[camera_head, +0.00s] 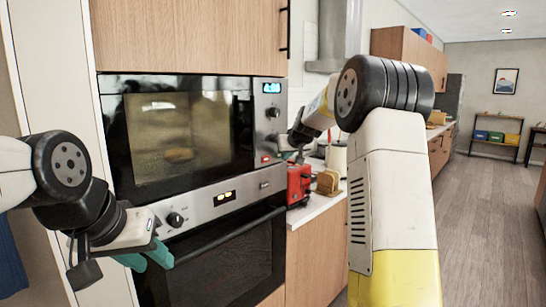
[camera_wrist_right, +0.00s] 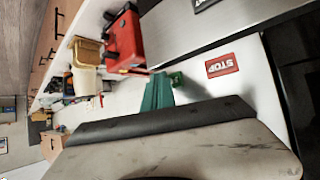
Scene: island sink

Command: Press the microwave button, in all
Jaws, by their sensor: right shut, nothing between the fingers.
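The microwave (camera_head: 190,130) is built into the tall cabinet left of centre, with a dark glass door and a steel control panel at its right side. Its panel has a lit blue display, a knob (camera_head: 273,112) and a small red button (camera_head: 265,159) low down. In the right wrist view the red button (camera_wrist_right: 222,65) reads STOP, upside down. My right gripper (camera_wrist_right: 165,86) is shut and empty, with green fingertips left of the button and apart from it. In the head view it is partly hidden beside the panel. My left gripper (camera_head: 148,259) appears open and empty before the oven.
An oven (camera_head: 220,255) with a knob and bar handle sits below the microwave. A red appliance (camera_head: 298,184) and a toast-shaped brown item (camera_head: 328,182) stand on the counter at right, close to my right gripper. The wooden floor (camera_head: 490,200) at far right is clear.

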